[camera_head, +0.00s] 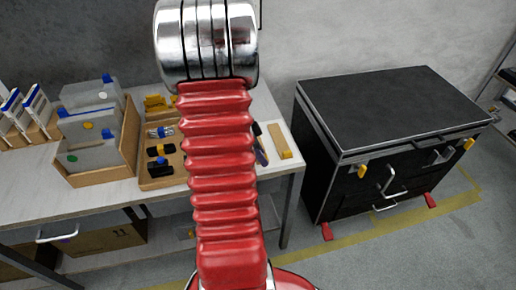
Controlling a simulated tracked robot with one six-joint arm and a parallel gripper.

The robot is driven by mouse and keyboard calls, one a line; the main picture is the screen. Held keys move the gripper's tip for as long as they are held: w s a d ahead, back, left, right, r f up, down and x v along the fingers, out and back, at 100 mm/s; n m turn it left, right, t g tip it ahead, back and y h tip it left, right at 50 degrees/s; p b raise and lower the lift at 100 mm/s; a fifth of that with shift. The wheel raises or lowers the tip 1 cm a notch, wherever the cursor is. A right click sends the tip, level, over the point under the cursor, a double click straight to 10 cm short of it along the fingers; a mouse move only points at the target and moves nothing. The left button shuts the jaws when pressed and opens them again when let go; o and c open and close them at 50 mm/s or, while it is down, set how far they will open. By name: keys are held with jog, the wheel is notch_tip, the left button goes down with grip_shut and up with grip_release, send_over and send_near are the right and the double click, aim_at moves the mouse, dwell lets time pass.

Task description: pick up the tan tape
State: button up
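I cannot make out a tan tape for certain in the head view. My own red ribbed arm and its chrome joint rise through the middle of the picture and hide part of the table and the wall. My gripper is not in view, so I cannot tell its state. A pale tan strip (277,138) with a yellow end lies on the table, right of my arm; I cannot tell what it is.
The light table (36,190) holds a wooden crate (129,143) with grey cases and a wooden tray (157,184) of small items, left of my arm. A black cabinet (385,108) with red feet stands right. Floor shows between them.

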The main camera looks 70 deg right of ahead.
jog(key=shift+c, duration=0.2)
grip_shut()
dwell(0.3)
